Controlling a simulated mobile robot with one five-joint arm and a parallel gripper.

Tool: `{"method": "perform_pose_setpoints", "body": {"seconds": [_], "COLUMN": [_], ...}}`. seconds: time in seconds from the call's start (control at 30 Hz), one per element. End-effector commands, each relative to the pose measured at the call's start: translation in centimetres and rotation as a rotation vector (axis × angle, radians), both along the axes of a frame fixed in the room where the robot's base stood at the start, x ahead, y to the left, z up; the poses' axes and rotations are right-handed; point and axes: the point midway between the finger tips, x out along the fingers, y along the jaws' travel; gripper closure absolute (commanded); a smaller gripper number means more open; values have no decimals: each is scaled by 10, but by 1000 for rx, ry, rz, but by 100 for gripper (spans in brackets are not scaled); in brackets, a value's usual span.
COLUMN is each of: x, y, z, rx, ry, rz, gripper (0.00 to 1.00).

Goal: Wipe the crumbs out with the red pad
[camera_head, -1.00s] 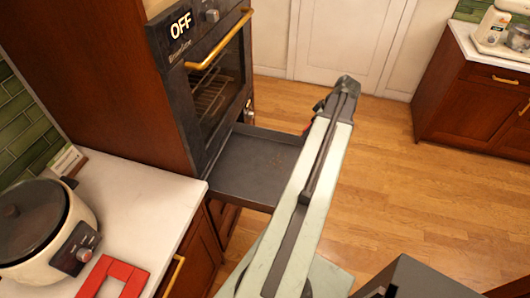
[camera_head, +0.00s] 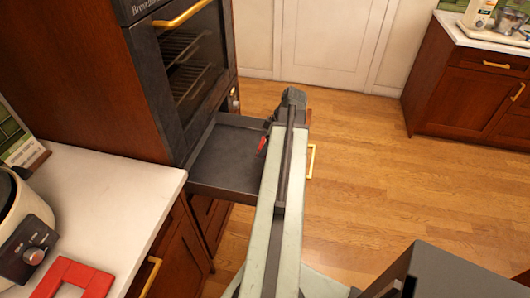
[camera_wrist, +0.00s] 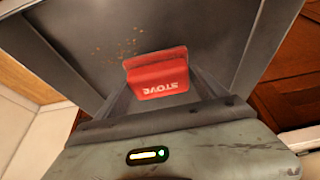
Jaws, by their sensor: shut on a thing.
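The red pad (camera_wrist: 157,74), marked "STOVE" in upside-down letters, is held between the fingers of my gripper (camera_wrist: 160,98). A small red bit of the pad (camera_head: 262,145) shows at the left of my arm in the head view. The dark pull-out tray (camera_head: 222,160) juts from under the oven. The wrist view shows the tray floor (camera_wrist: 205,25) with brown crumbs (camera_wrist: 124,45) scattered beyond the pad. I cannot tell whether the pad touches the tray floor. My arm hides the tray's right part and most of the gripper in the head view.
The oven (camera_head: 188,75) stands above the tray. A white counter (camera_head: 110,200) at the left bears a cooker (camera_head: 20,235) and a red square frame (camera_head: 75,278). Another cabinet (camera_head: 475,95) stands at the far right.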

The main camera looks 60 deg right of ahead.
Motion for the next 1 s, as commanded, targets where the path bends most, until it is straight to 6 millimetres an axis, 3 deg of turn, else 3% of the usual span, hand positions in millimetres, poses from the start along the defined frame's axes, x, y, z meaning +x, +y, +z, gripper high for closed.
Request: {"method": "perform_pose_setpoints", "body": {"seconds": [0.23,0.63,1.0], "x": [0,0,0], "y": [0,0,0], "z": [-10,-56,-58], "rx": [-1,-1,-1], "ry": [0,0,0], "rz": [-1,-1,-1], "gripper": [66,66,66]}}
